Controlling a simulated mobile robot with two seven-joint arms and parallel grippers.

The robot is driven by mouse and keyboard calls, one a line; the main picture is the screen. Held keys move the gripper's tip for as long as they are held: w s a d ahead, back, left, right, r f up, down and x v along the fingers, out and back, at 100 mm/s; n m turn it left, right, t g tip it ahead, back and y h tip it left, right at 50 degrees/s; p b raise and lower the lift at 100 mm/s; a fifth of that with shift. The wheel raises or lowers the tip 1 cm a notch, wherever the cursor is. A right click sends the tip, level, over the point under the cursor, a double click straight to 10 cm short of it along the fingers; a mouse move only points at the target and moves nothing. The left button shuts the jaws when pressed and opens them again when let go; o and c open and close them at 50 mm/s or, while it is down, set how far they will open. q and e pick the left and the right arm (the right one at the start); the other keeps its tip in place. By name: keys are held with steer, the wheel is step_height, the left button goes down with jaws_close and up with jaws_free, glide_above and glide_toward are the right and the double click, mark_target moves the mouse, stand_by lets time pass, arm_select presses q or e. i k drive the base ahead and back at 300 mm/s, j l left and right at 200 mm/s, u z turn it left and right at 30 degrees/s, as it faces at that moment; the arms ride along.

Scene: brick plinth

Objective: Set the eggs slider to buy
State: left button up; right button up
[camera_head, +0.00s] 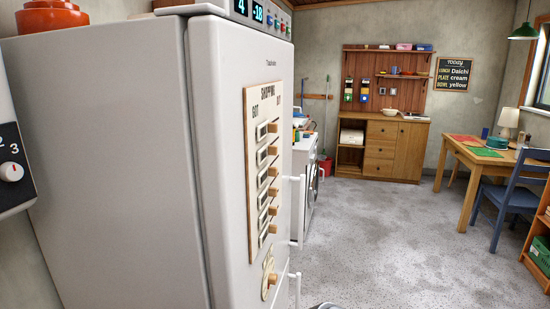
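A wooden shopping board (253,190) is fixed to the white fridge front and is seen at a steep angle. Its heading reads "SHOPPING", with "GOT" at the upper left and a label at the upper right that is too small to read surely. Several rows run down it, each with a small framed window and a protruding wooden knob, such as the top knob (273,127) and the bottom knob (272,228). I cannot read the row names, so I cannot tell which slider is eggs or how each is set. Neither gripper shows.
The white fridge (120,150) fills the left, with handles (297,210) jutting from its front edge. A round wooden dial (269,274) sits below the board. Grey floor (400,240) lies open at right, before a table (480,165) and blue chair (510,195).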

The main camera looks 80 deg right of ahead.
mark_target(268, 150)
steer(key=j+z, duration=0.1)
steer(key=z, duration=0.35)
steer(key=k+z, duration=0.1)
steer(key=z, duration=0.3)
steer(key=j+z, duration=0.1)
steer(key=z, duration=0.75)
steer(key=i+z, duration=0.15)
steer(key=z, duration=0.25)
steer(key=i+z, duration=0.1)
steer(key=z, duration=0.3)
